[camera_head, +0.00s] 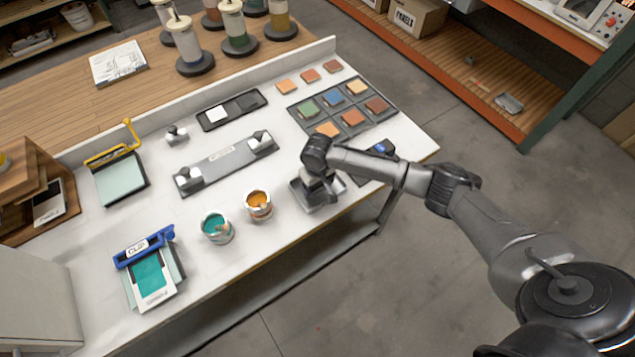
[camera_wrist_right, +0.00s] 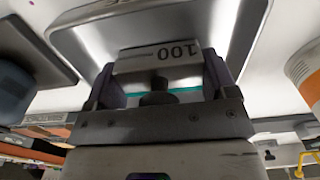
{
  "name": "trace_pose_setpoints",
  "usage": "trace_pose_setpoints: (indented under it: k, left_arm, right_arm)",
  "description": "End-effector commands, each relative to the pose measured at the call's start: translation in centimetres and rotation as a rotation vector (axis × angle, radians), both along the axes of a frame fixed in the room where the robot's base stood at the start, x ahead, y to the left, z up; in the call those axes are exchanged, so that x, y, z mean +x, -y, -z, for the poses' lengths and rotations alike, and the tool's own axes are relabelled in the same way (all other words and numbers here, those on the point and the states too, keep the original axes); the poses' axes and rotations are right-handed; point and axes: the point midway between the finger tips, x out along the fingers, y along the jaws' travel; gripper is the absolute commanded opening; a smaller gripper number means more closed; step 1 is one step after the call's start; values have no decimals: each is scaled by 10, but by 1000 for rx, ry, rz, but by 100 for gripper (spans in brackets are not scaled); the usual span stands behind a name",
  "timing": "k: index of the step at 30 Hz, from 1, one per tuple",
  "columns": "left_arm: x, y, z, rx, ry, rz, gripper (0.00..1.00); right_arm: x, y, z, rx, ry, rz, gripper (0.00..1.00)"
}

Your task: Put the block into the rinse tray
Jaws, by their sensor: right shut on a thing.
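The block (camera_wrist_right: 160,55), a pale piece marked "100", sits between the two fingers of my right gripper (camera_wrist_right: 160,75) in the right wrist view. My right gripper (camera_head: 317,186) is shut on it, near the front edge of the white table in the head view. The metal rinse tray (camera_head: 301,200) lies directly under the gripper. Its shiny rim (camera_wrist_right: 85,20) also shows behind the block in the wrist view. The block is hidden by the gripper in the head view. I cannot tell whether it touches the tray floor. My left gripper is not in view.
An orange paint can (camera_head: 258,206) and a teal paint can (camera_head: 217,230) stand left of the tray. A dark holder with a blue item (camera_head: 380,147) lies to its right. Behind are a grey bar with metal pieces (camera_head: 228,165) and a rack of coloured tiles (camera_head: 342,110).

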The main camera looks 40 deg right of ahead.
Motion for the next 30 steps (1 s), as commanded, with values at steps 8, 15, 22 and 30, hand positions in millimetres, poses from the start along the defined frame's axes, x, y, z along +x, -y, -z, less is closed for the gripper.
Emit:
trace_pose_setpoints:
  k: [8, 15, 22, 30]
  left_arm:
    - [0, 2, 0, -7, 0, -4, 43]
    - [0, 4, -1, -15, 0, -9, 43]
    - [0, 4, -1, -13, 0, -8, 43]
    - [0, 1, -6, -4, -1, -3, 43]
  right_arm:
    - [0, 0, 3, 0, 0, 0, 87]
    - [0, 0, 3, 0, 0, 0, 100]
    - [0, 0, -4, 1, 2, 0, 100]
    - [1, 0, -50, 2, 3, -1, 100]
